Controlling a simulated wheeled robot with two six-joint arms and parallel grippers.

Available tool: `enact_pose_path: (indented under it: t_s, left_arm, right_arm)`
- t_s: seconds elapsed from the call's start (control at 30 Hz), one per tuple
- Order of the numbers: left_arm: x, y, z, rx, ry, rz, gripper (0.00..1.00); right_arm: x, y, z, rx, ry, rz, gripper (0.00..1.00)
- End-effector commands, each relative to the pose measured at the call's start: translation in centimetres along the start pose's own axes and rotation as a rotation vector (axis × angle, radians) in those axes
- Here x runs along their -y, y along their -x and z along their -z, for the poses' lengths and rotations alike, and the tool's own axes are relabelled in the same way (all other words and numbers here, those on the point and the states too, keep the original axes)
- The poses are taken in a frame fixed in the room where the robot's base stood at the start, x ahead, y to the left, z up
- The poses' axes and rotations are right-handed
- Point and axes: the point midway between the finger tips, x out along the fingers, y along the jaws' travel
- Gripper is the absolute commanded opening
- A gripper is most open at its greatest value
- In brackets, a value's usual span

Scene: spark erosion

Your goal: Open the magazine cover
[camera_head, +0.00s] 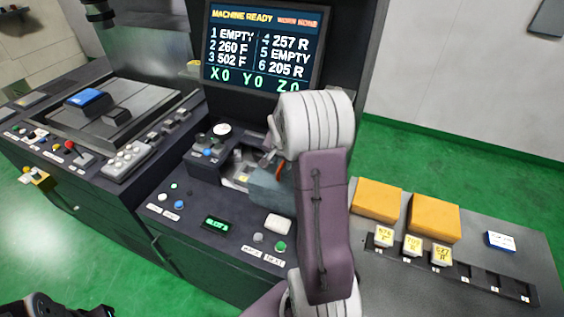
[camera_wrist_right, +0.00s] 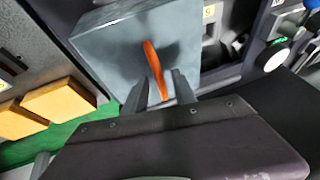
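The magazine cover (camera_head: 268,190) is a grey-blue lid, partly hidden behind my right arm in the head view. It fills the upper middle of the right wrist view (camera_wrist_right: 105,45), with an orange handle (camera_wrist_right: 154,68) on its face. To the cover's left in the head view, part of the magazine (camera_head: 238,168) is uncovered. My right gripper (camera_wrist_right: 160,88) is open, with its two fingers on either side of the handle's lower end and gaps visible. In the head view the right fingers are mostly hidden. A dark part of my left arm shows at the bottom left corner; its fingers are unclear.
A screen (camera_head: 262,48) stands behind the console (camera_head: 180,225), which carries several buttons. On the right, a grey table (camera_head: 400,285) holds two orange blocks (camera_head: 376,200) and a rack with several yellow-topped pieces (camera_head: 412,244). Green floor is free behind the table.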

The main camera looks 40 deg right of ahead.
Motion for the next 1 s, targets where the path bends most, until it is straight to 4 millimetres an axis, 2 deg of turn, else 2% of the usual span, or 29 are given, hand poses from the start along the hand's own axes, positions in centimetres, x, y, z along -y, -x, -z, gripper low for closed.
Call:
enact_pose_path:
  t_s: [0.33,0.7,0.83,1.0]
  left_arm:
    - [0.0,-0.1,0.0,0.0,0.0,0.0,0.0]
    - [0.0,-0.7,-0.1,0.0,0.0,0.0,0.0]
    - [0.0,-0.7,-0.1,0.0,0.0,0.0,0.0]
    - [0.0,-0.7,-0.1,0.0,0.0,0.0,0.0]
  right_arm:
    - [0.0,0.5,-0.1,0.002,0.0,-0.001,0.34]
    - [0.0,7.8,0.0,-0.001,0.001,0.001,0.34]
    - [0.0,8.9,-0.1,0.002,0.0,0.0,0.34]
    - [-0.1,9.0,-0.1,0.003,0.0,-0.002,0.34]
